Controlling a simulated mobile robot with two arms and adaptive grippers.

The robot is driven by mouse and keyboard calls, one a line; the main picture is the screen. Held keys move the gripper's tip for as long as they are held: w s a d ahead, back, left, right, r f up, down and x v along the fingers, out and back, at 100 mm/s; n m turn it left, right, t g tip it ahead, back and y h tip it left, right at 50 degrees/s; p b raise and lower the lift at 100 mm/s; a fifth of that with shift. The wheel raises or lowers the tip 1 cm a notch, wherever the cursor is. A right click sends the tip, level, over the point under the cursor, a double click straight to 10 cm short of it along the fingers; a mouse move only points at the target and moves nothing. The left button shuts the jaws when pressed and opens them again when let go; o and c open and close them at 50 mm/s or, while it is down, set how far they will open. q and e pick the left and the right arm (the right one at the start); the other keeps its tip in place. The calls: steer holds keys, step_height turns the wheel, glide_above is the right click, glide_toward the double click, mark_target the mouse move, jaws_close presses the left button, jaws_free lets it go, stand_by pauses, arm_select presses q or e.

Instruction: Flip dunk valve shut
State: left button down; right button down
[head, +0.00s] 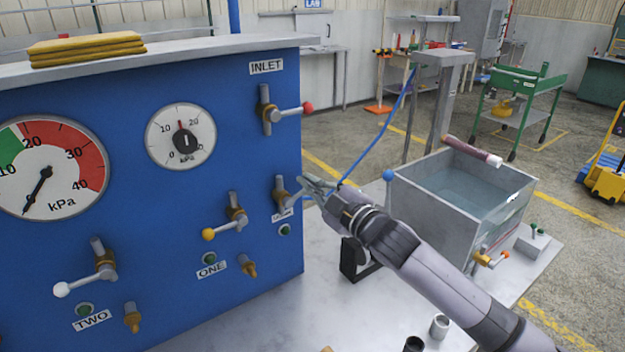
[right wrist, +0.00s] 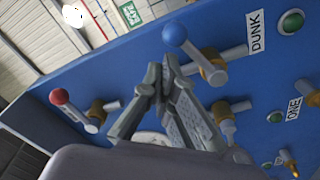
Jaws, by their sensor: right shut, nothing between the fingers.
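The dunk valve (head: 280,192) is on the blue panel's right edge, with its label below partly hidden. In the right wrist view, the dunk valve (right wrist: 213,68) has a lever with a blue ball knob (right wrist: 174,36), set crosswise to its pipe stub beside the DUNK label (right wrist: 256,31). In the head view my gripper hides most of this lever. My right gripper (head: 306,188) is shut and empty, at the lever. In the wrist view its fingertips (right wrist: 162,72) are close beside the lever; I cannot tell whether they touch. My left gripper is out of view.
The panel also carries the INLET valve (head: 266,110) with red knob, valve ONE (head: 236,214) with yellow knob and valve TWO (head: 105,262) with white knob. A water tank (head: 425,215) stands to the right. A blue hose (head: 375,140) hangs behind my gripper.

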steer(key=shift+a, duration=0.1)
steer(key=m, duration=0.1)
steer(key=d+f+m, duration=0.1)
steer(key=m, duration=0.1)
steer(key=w+f+m, duration=0.1)
steer(key=m, duration=0.1)
steer(key=shift+d+f, duration=0.1)
steer(key=shift+d, duration=0.25)
steer(key=shift+p, duration=0.3)
